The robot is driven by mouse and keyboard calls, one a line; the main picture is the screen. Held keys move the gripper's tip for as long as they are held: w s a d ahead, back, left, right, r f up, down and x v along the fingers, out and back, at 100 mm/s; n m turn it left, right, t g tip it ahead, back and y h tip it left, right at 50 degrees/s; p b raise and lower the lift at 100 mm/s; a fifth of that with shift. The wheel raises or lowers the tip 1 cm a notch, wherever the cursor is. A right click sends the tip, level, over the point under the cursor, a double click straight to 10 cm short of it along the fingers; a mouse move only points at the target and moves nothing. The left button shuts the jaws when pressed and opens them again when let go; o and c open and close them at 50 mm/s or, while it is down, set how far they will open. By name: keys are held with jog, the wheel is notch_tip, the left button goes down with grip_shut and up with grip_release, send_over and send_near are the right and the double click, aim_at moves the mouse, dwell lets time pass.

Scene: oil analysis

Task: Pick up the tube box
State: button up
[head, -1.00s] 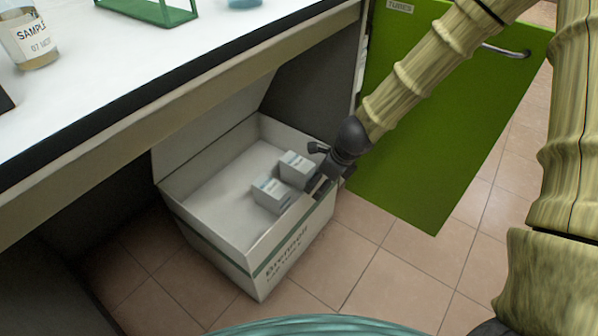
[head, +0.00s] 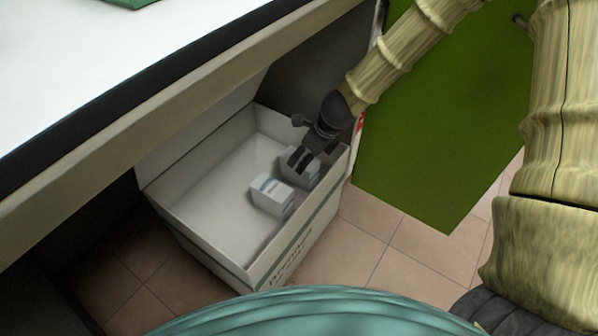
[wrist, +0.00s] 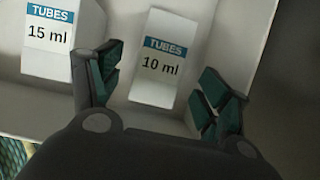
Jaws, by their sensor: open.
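Two small white tube boxes lie inside a larger open white carton (head: 169,187). In the wrist view, one tube box (wrist: 165,62) reads "TUBES 10 ml" and lies ahead of and between my fingers. The other tube box (wrist: 48,42), marked "TUBES 15 ml", is to the left, outside the left finger. In the head view the nearer box (head: 271,195) is fully visible, and the other box (head: 287,165) is partly hidden by my gripper (head: 300,160). My gripper is open over that partly hidden box. I cannot tell whether a finger touches it.
The carton stands on the tiled floor (head: 375,240) under a white bench (head: 100,70), whose edge overhangs its left side. A green door (head: 430,130) hangs open on the right. The carton's left part is empty.

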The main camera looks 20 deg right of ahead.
jog(key=shift+b+x, duration=2.15)
jog(key=shift+x, duration=0.85)
jog(key=shift+f, duration=0.2)
jog(key=c, duration=1.2)
